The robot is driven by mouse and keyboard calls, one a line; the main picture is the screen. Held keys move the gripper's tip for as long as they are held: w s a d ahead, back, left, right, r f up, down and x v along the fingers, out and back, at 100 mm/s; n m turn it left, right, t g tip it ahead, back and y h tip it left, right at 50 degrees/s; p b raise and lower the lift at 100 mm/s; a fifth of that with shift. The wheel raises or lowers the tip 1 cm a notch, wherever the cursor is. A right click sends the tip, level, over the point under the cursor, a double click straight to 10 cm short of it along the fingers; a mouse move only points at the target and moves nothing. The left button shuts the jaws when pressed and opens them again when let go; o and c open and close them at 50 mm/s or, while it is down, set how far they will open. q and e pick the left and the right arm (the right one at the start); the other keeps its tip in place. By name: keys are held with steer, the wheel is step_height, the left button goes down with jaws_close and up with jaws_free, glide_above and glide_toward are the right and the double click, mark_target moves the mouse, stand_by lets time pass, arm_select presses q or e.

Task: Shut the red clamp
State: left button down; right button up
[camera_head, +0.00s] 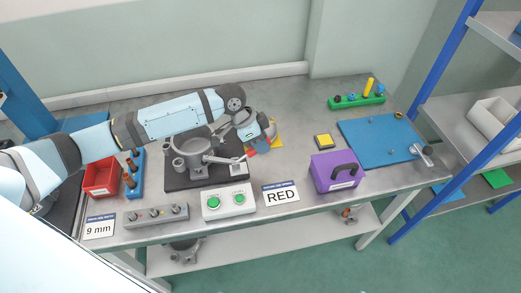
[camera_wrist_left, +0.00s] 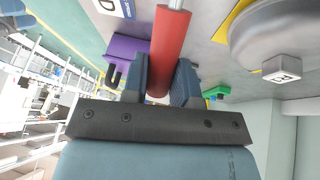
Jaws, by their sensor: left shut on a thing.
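The red clamp handle (camera_wrist_left: 168,45) is a red cylinder on a metal rod in the left wrist view. My left gripper (camera_wrist_left: 160,82) is shut on it, one finger on each side. In the head view my left gripper (camera_head: 262,140) reaches over from the left to the right side of the dark fixture plate (camera_head: 188,181). Only a small bit of red (camera_head: 251,153) shows below the gripper there. The grey compressor housing (camera_head: 193,147) sits on the plate. My right gripper is not in view.
A purple box (camera_head: 325,178) and a small yellow-topped block (camera_head: 323,141) stand right of the fixture. A two-button box (camera_head: 228,203) and a RED sign (camera_head: 281,195) are in front. A red bin (camera_head: 99,180) is left. A blue mat (camera_head: 368,139) lies right.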

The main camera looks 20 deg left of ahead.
mark_target(247, 151)
arm_select(q)
steer(key=shift+s+a+r+t+h, duration=0.3)
steer(key=shift+r+t+h, duration=0.1)
steer(key=shift+h, duration=0.1)
steer(key=shift+s+a+r+h, duration=0.15)
steer(key=shift+a+h, duration=0.1)
steer(key=shift+h, duration=0.05)
steer(key=shift+s+a+r+t+h+b, duration=0.3)
steer(key=shift+a+t+h+b, duration=0.15)
steer(key=shift+t+h+b, duration=0.2)
steer(key=shift+s+a+r+m+t+h+b, duration=0.3)
steer(key=shift+s+a+r+t+h+b, duration=0.3)
steer(key=shift+h+b, duration=0.35)
steer(key=shift+w+a+b, duration=0.1)
steer(key=shift+w+b, duration=0.05)
steer(key=shift+b, duration=0.2)
steer(key=shift+r, duration=0.1)
